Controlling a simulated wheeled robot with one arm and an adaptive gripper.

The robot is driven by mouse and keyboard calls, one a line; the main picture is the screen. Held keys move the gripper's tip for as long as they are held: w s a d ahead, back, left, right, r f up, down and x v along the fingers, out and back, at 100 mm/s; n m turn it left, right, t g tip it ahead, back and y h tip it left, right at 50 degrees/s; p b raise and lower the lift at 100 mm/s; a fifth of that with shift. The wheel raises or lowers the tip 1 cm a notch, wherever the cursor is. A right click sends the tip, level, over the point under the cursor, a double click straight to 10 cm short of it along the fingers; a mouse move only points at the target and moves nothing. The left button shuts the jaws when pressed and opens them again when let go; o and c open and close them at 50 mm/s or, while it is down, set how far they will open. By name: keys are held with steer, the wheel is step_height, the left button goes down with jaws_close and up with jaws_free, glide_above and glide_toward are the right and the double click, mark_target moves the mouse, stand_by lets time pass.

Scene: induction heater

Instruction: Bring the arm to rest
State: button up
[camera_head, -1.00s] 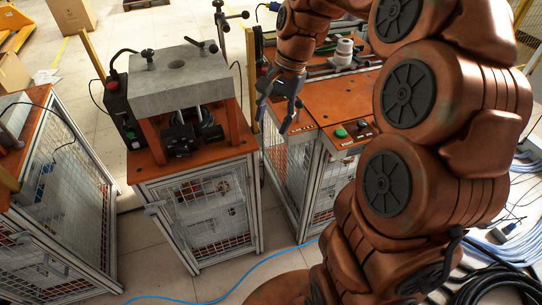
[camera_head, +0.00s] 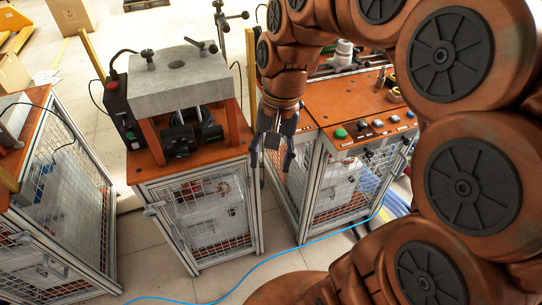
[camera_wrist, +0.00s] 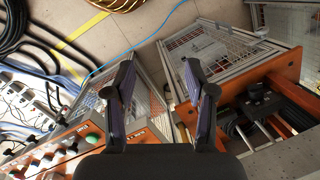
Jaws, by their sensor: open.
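My gripper (camera_head: 272,158) hangs below my brown arm, fingers pointing down, near the gap between the grey-topped machine and the orange-topped bench. It is open, with nothing between its fingers. In the wrist view, the two dark fingers of my gripper (camera_wrist: 160,80) stand apart, with floor and mesh cabinets behind them. My arm fills the right side of the head view and hides part of the bench.
The machine with a grey slab top (camera_head: 180,80) stands left of my gripper. The orange bench (camera_head: 345,112) carries a green button (camera_head: 341,134). Another mesh cabinet (camera_head: 60,190) stands far left. A blue cable (camera_head: 290,258) lies on the floor.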

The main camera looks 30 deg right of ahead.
stand_by(0.4)
steer(key=s+f+n+h, duration=0.1)
steer(key=s+f+n, duration=0.1)
steer(key=s, duration=0.5)
steer(key=s+f+n+h, duration=0.1)
steer(key=s+f+n, duration=0.2)
steer(key=s, duration=0.5)
steer(key=shift+s+a+n+g, duration=0.3)
steer(key=shift+a+n+g, duration=0.1)
steer(key=shift+n, duration=0.1)
